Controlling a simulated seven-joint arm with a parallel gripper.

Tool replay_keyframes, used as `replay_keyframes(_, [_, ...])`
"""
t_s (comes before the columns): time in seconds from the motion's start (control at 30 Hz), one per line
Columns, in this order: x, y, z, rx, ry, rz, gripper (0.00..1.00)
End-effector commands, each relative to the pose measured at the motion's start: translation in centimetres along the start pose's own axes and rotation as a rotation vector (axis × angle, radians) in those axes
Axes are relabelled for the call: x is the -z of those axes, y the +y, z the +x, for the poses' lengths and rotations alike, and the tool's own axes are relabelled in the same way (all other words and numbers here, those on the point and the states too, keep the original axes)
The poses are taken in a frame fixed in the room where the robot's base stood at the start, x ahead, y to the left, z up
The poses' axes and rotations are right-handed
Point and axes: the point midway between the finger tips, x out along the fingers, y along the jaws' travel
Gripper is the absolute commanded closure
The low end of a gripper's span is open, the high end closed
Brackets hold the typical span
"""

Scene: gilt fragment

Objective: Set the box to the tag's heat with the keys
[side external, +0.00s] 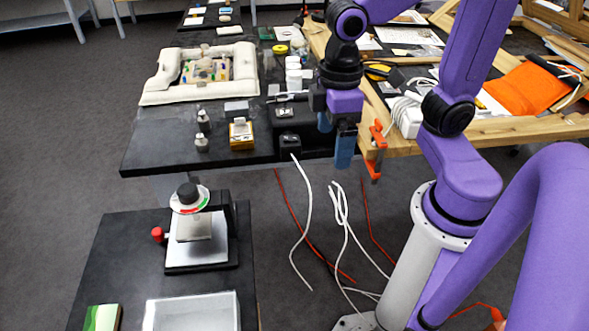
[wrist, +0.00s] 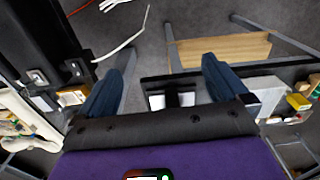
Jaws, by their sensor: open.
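A small black box (side external: 289,142) sits at the front edge of the black table, with a white cable hanging below it. Beside it on the left is a small orange-yellow box (side external: 241,135) with a pale top; a yellow box also shows at the left of the wrist view (wrist: 72,96). I cannot make out keys, a readout or a tag's writing on either. My gripper (side external: 335,141) hangs to the right of the black box, near the table's front edge, apart from it. In the wrist view its two blue fingers (wrist: 165,84) are wide apart with nothing held between them.
A press-like stand (side external: 200,232) with a dial and red knob stands at the front left. A padded white frame (side external: 203,72) lies at the back. A wooden bench (side external: 450,135) with an orange cloth (side external: 527,88) is to the right. Loose cables hang over the floor.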

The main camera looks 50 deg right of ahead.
Motion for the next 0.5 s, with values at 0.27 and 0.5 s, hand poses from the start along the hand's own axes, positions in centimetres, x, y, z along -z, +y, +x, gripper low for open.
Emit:
replay_keyframes(0.27, [-5.9, -3.2, 2.3, -0.002, 0.022, -0.235, 0.00])
replay_keyframes(0.5, [-6.8, -3.6, 2.7, -0.002, 0.024, -0.270, 0.00])
